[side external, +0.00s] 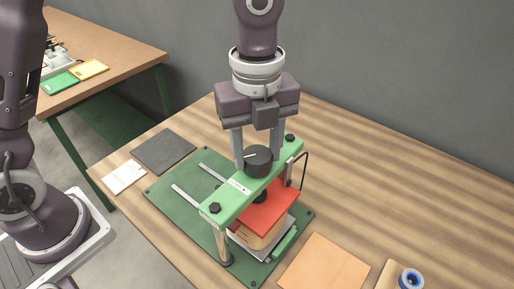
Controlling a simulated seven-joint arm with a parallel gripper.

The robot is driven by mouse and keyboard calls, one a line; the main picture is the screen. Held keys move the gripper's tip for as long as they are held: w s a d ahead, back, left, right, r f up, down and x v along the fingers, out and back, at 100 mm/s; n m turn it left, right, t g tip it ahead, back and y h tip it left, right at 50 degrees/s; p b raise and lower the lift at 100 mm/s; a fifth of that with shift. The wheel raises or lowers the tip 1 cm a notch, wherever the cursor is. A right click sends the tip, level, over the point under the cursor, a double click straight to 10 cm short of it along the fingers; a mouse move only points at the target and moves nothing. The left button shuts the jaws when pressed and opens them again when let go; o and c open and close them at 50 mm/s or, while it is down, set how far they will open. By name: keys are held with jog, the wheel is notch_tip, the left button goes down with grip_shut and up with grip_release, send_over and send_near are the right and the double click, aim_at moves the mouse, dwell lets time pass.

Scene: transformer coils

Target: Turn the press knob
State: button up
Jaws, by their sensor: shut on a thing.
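The press knob (258,160) is a round black knob with a light pointer line, on top of the green crossbar (236,193) of the press. My gripper (258,158) points straight down over it, with one finger on each side, and is shut on the knob. Below the crossbar, a red plate (272,207) lies on a tan block or coil stack (258,238). The press stands on a dark green base plate (172,190). The lower part of the spindle is partly hidden by the crossbar and the red plate.
A dark grey mat (164,151) and a white paper (124,176) lie left of the press. A tan sheet (324,267) and a blue spool (411,279) lie at the front right. A second table (115,58) stands behind left.

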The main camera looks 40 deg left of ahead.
aim_at(256, 154)
jog(key=m, duration=0.4)
jog(key=shift+m, duration=2.1)
jog(key=o, duration=1.4)
jog(key=shift+c, duration=0.2)
notch_tip(256, 154, up, 7)
jog(key=shift+r, duration=0.1)
